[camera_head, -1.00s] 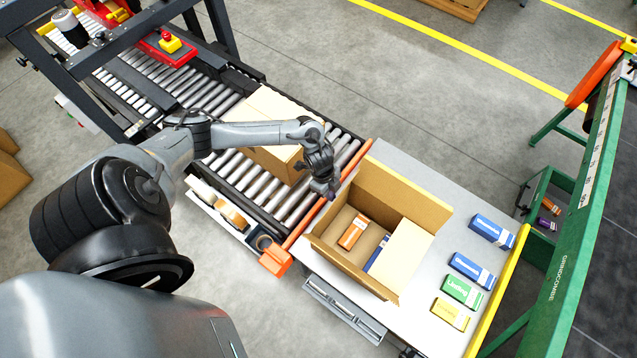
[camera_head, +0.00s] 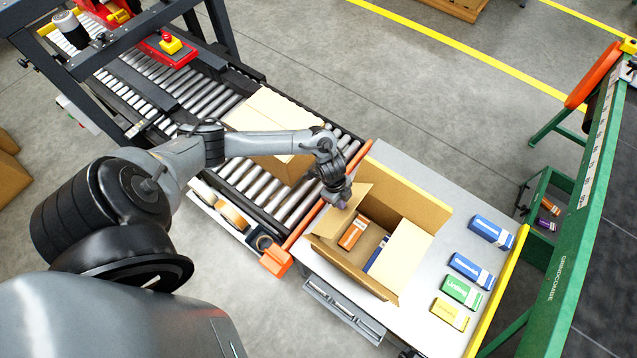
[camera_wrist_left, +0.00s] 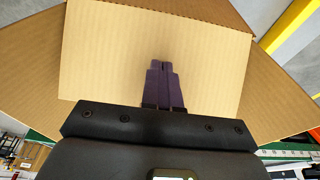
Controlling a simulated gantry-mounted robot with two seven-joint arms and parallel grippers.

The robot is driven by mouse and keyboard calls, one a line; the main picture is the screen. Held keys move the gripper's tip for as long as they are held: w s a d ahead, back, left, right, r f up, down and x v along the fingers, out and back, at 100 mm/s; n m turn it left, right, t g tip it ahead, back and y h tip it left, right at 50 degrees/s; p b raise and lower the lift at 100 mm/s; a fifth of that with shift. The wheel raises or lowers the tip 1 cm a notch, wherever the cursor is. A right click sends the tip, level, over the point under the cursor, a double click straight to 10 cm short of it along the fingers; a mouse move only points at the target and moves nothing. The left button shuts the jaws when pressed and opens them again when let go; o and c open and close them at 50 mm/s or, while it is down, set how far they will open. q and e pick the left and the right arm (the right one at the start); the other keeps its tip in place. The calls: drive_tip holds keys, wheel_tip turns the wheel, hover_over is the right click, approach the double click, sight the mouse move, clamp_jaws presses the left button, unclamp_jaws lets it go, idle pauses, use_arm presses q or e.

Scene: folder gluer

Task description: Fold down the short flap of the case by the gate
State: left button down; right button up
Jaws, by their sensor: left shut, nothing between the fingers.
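The open case (camera_head: 413,204) stands on the grey table with an orange box (camera_head: 353,232) and a blue box (camera_head: 377,255) inside. Its short flap on the conveyor side (camera_head: 350,205) leans inward over the case. In the left wrist view this flap (camera_wrist_left: 100,55) fills the middle, with the other cardboard flaps around it. My left gripper (camera_head: 338,204) is shut and empty, its dark purple fingers (camera_wrist_left: 163,68) at the flap's face; I cannot tell whether they touch it. My right gripper is not in view.
A closed carton (camera_head: 270,106) lies on the roller conveyor beyond my left arm. Blue, green (camera_head: 462,291) and yellow (camera_head: 450,314) boxes stand on the table right of the case. A yellow rail (camera_head: 500,290) edges the table. A green frame (camera_head: 580,210) stands further right.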

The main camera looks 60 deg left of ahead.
sight(348, 210)
use_arm(q)
drive_tip(key=shift+w+d+f, duration=0.15)
drive_tip(key=shift+d, duration=0.2)
drive_tip(key=shift+w+d+f, duration=0.15)
drive_tip(key=shift+d, duration=0.2)
drive_tip(key=shift+w+d+f+b, duration=0.2)
drive_tip(key=shift+d+f+b, duration=0.15)
drive_tip(key=shift+d+f, duration=0.15)
drive_tip(key=shift+w+d+f+b, duration=0.2)
drive_tip(key=shift+d+f+b, duration=0.15)
drive_tip(key=shift+d, duration=0.15)
drive_tip(key=shift+w+d+f+b, duration=0.3)
drive_tip(key=shift+d+f+b, duration=0.3)
drive_tip(key=shift+f, duration=0.3)
drive_tip(key=shift+r, duration=0.15)
